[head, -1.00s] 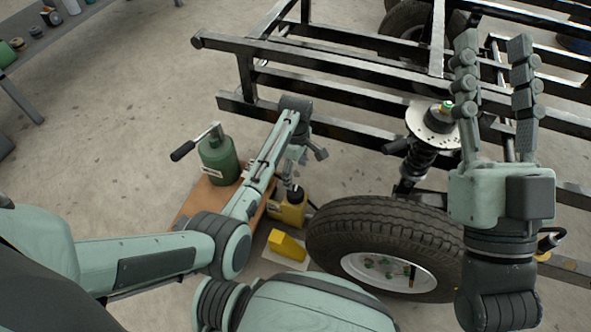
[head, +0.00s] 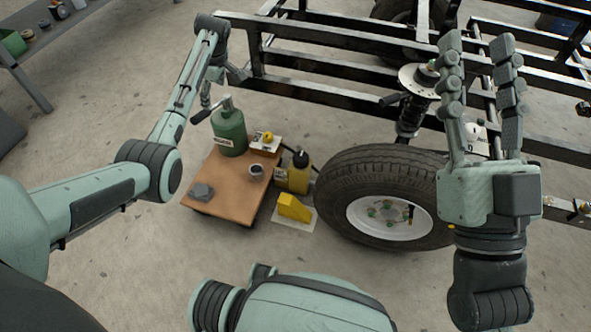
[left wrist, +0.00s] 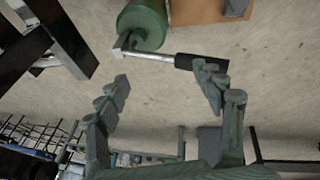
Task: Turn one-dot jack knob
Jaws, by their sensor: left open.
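A green jack (head: 230,132) with a top lever ending in a black grip (head: 201,117) stands on the brown board. A yellow bottle-shaped jack (head: 297,175) with a black top stands by the tire. My left gripper (left wrist: 161,76) is open and empty, above the green jack and its lever. In the left wrist view the lever's grip (left wrist: 190,62) shows beyond the fingertips. My right gripper (head: 478,50) is open, fingers up, in front of the suspension.
A yellow wedge (head: 294,207) lies in front. The tire (head: 345,170) and black frame (head: 340,98) bound the right and back.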

